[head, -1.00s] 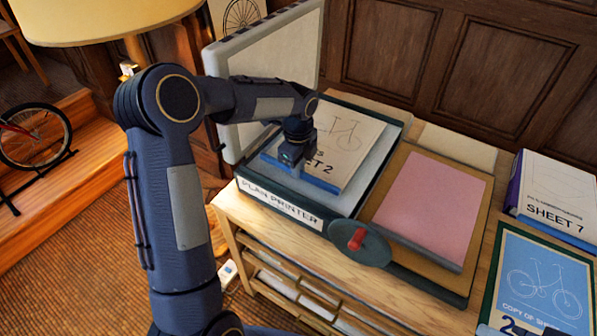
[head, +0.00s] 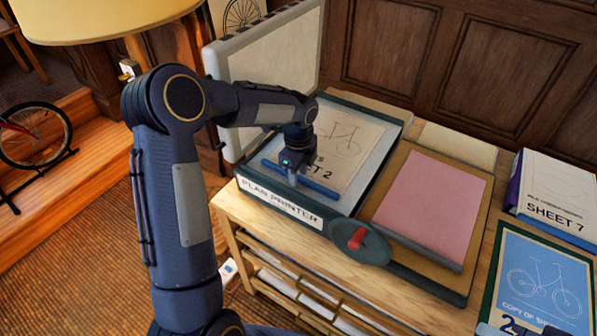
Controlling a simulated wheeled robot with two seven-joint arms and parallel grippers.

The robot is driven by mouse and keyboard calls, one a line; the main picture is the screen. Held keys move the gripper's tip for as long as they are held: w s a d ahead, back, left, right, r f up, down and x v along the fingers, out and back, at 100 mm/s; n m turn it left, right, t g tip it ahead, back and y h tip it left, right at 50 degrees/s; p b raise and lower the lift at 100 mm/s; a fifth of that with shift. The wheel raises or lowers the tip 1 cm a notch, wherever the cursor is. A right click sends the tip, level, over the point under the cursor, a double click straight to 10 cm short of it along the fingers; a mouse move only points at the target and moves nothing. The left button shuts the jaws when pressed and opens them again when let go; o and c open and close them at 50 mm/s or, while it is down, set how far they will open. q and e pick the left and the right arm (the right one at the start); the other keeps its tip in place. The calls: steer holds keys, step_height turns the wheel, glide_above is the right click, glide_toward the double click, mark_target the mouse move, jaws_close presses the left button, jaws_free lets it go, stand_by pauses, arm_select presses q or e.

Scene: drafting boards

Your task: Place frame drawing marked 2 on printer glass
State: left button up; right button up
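The frame drawing marked 2 (head: 343,143), a pale sheet with a bicycle sketch and a blue strip along its near edge, lies over the glass (head: 378,150) of the plan printer (head: 283,205). It looks flat on the glass or very close to it. My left gripper (head: 292,177) points down at the blue strip and appears shut on it; the finger gap is hard to see. The gripper and wrist hide part of the "SHEET 2" lettering. My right gripper's fingers are not seen; a dark shape at the bottom right edge is unclear.
The printer's pale lid (head: 270,75) stands open at the back left. A red-knobbed crank wheel (head: 361,242) is at the front. A pink sheet (head: 432,208) lies to the right. The Sheet 7 box (head: 556,200) and a blue copy sheet (head: 540,285) are farther right.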

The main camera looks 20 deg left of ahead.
arm_select(q)
step_height(320, 180, up, 12)
steer(key=f, duration=0.1)
steer(key=s+r+n+t, duration=0.1)
steer(key=s+r+n, duration=0.45)
steer(key=s, duration=0.25)
steer(key=s+d+f+n+t+h, duration=0.1)
steer(key=s+d+n+t+h, duration=0.1)
steer(key=s+n, duration=0.6)
steer(key=s+d+f+n+t+h, duration=0.1)
steer(key=s+d+f+n+t, duration=0.1)
steer(key=s+n, duration=0.6)
steer(key=s, duration=0.4)
steer(key=shift+s+d+f+t+h, duration=0.2)
steer(key=shift+s+d+t+h, duration=0.1)
steer(key=shift+s+h, duration=0.1)
